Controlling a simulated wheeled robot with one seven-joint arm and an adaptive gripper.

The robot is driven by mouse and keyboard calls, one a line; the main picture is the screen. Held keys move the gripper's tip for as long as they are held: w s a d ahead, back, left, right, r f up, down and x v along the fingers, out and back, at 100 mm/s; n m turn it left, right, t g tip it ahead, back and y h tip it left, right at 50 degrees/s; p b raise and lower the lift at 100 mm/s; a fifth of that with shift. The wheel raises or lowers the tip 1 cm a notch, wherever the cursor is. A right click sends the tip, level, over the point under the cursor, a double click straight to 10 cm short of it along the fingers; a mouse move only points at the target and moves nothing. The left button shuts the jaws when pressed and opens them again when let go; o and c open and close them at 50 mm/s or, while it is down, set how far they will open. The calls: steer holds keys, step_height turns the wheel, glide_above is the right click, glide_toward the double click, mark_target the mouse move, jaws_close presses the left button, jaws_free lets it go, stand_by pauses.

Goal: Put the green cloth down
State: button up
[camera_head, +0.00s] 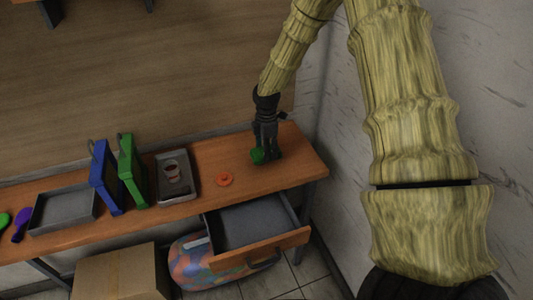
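My gripper (267,150) is dark and points down at the right part of the wooden table, close to its top. A small green bundle (257,156), which looks like the green cloth, is at the left side of the fingertips. It is at or just above the table top. The view is too small to show whether the fingers grip it or whether it rests on the wood. Part of the cloth may be hidden behind the fingers.
An orange ring (225,179) lies left of my gripper. A grey tray (191,190) holds a cup (172,171). Green (131,170) and blue (104,176) frames stand further left, beside an empty grey tray (63,210). An open drawer (250,224) juts out below the table (290,172).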

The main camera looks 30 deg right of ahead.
steer(key=shift+f+p, duration=0.9)
steer(key=shift+f, duration=0.85)
steer(key=shift+f, duration=0.15)
steer(key=o, duration=0.9)
steer(key=shift+r+b, duration=2.25)
steer(key=shift+r, duration=3.9)
